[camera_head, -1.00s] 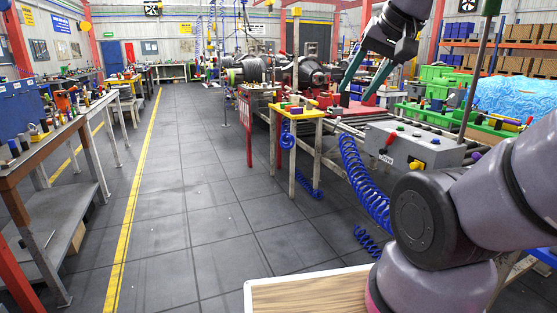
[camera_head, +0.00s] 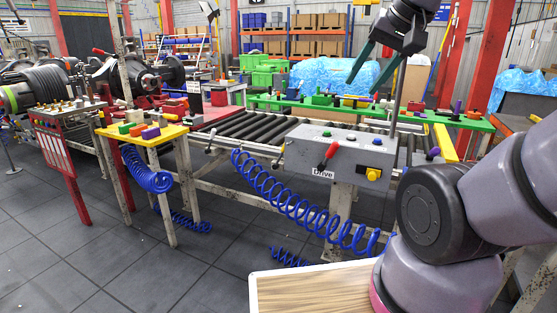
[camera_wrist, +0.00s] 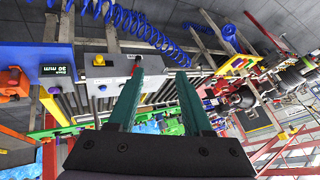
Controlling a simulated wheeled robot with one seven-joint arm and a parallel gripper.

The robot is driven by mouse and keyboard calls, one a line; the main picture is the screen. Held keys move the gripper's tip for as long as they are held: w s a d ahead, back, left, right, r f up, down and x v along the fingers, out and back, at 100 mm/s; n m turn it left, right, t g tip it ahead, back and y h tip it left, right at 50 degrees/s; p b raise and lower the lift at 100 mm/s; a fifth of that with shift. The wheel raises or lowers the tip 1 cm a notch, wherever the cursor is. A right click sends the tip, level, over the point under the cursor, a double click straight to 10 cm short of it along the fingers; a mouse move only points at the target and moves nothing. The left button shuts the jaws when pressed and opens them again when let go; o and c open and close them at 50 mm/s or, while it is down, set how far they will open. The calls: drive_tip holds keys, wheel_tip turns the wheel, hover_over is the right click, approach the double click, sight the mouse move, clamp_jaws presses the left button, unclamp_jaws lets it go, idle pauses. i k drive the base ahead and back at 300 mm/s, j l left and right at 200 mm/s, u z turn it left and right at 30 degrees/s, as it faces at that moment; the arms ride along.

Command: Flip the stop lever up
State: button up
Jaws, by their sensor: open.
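A grey control box (camera_head: 340,150) stands at the front of the roller conveyor. I see no lever labelled "stop". The box also carries a yellow button (camera_head: 373,174) and small green and blue buttons. My gripper (camera_head: 362,86) is open and empty, in the air above and behind the box in the head view. In the wrist view the green fingers (camera_wrist: 160,76) are apart, and the box (camera_wrist: 100,67) lies left of them. The red lever (camera_wrist: 137,63) shows near the left fingertip.
The roller conveyor (camera_head: 250,125) runs behind the box. A green rail (camera_head: 300,103) with coloured blocks lies beyond it. A yellow-topped stand (camera_head: 145,132) is to the left. Coiled blue hoses (camera_head: 290,205) hang in front. Floor at the lower left is clear.

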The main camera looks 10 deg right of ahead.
sight(276, 166)
drive_tip(key=i+j, duration=0.1)
drive_tip(key=j+z, duration=0.1)
drive_tip(key=j, duration=0.25)
drive_tip(key=i+j, duration=0.35)
drive_tip(key=i, duration=0.15)
drive_tip(key=i+j+u, duration=0.1)
drive_tip(key=i+j, duration=0.25)
drive_tip(key=i, duration=0.1)
